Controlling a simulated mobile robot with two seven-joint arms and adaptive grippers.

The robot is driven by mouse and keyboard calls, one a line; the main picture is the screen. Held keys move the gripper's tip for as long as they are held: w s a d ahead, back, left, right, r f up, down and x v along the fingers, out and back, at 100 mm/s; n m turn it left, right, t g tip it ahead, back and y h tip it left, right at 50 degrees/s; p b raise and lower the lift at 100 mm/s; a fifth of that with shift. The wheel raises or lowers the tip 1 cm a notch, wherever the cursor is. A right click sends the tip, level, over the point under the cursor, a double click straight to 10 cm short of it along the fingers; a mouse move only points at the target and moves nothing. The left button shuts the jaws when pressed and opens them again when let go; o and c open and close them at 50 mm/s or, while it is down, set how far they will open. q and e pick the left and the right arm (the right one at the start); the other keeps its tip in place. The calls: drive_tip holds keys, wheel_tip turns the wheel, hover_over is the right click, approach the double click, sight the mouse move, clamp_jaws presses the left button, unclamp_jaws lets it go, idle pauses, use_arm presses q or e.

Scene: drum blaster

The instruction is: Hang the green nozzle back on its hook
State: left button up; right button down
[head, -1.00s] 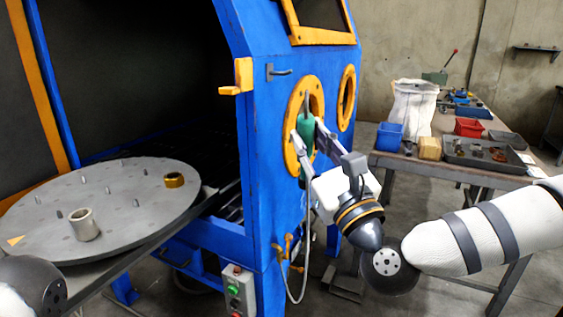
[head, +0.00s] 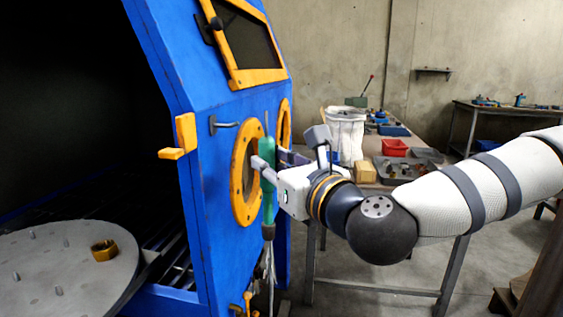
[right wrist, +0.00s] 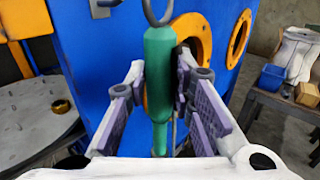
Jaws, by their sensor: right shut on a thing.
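The green nozzle (head: 267,190) hangs upright in my right gripper (head: 272,165), in front of the blue cabinet and beside its round orange-rimmed port. In the right wrist view the nozzle (right wrist: 158,75) stands between the two fingers of the gripper (right wrist: 160,90), which are shut on it. A grey loop (right wrist: 157,12) shows at its top. A pale hose (head: 269,262) runs down from its lower end. The grey hook (head: 222,124) sticks out from the cabinet face, up and left of the nozzle; nothing hangs on it. My left gripper is out of view.
The blue cabinet (head: 207,70) has an orange latch (head: 181,137) and an orange-rimmed port (head: 240,185). A round turntable (head: 60,280) with a brass nut (head: 104,250) lies at lower left. A workbench with a red bin (head: 394,148) stands behind my right arm.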

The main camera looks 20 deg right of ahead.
drive_tip(key=shift+w+a, duration=0.4)
drive_tip(key=shift+a, duration=0.2)
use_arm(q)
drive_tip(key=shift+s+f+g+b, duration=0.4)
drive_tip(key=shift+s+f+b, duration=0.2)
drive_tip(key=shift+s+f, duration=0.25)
use_arm(e)
drive_tip(key=shift+w+a+f, duration=0.25)
drive_tip(key=shift+w+a, duration=0.25)
drive_tip(key=shift+a, duration=0.2)
drive_tip(key=shift+w+a+f, duration=0.2)
drive_tip(key=shift+w+a, duration=0.25)
drive_tip(key=shift+a, duration=0.2)
drive_tip(key=shift+w+a+f, duration=0.25)
drive_tip(key=shift+w+a, duration=0.25)
drive_tip(key=shift+a, duration=0.2)
drive_tip(key=c, duration=1.3)
unclamp_jaws()
